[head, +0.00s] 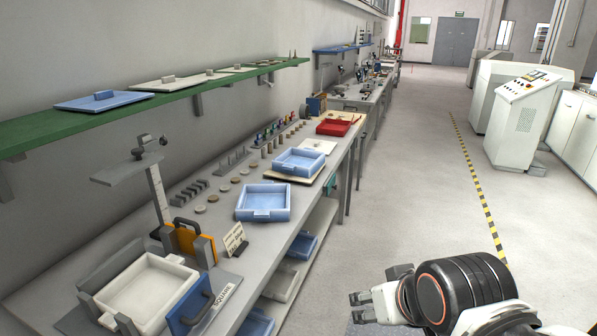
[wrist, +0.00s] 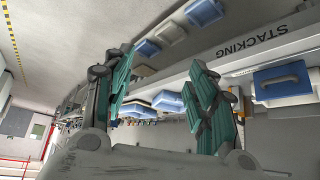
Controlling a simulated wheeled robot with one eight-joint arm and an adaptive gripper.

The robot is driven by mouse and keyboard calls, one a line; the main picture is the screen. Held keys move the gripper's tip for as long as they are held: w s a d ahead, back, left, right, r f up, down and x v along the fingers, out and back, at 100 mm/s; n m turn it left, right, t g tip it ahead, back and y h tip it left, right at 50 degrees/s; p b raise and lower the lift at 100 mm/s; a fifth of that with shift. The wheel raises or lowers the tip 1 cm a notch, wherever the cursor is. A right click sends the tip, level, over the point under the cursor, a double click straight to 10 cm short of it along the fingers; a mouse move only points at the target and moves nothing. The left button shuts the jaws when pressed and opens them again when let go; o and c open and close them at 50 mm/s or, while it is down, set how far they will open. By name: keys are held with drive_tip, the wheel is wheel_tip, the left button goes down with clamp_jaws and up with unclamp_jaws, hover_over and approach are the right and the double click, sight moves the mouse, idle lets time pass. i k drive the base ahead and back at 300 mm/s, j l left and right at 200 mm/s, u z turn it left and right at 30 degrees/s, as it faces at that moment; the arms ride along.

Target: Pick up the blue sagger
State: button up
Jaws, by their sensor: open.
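A light blue square sagger (head: 263,215) sits on the workbench in the head view. A second blue sagger (head: 298,170) sits behind it on a tan board. Blue trays also lie on the lower shelf (head: 301,246), and which one the task means cannot be told. My gripper (head: 358,307) is open and empty, right of the bench over the floor, apart from every sagger. In the wrist view my gripper (wrist: 165,90) shows two spread teal fingers. Blue trays (wrist: 168,101) appear beyond the gap between them.
A white sagger (head: 185,275) stands in a grey fixture at the near bench end, beside a blue handled block (head: 190,303) and an orange frame (head: 190,243). A green shelf (head: 40,130) with lids overhangs the bench. A red tray (head: 338,123) is farther back. The aisle floor is clear.

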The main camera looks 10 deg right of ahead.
sight(304, 162)
drive_tip(key=i+l+u, duration=0.25)
drive_tip(key=i, duration=0.55)
drive_tip(key=i+l+u, duration=0.25)
drive_tip(key=i+l, duration=0.4)
drive_tip(key=i, duration=0.15)
drive_tip(key=i+l+u, duration=0.25)
drive_tip(key=i+l, duration=0.4)
drive_tip(key=i, duration=0.05)
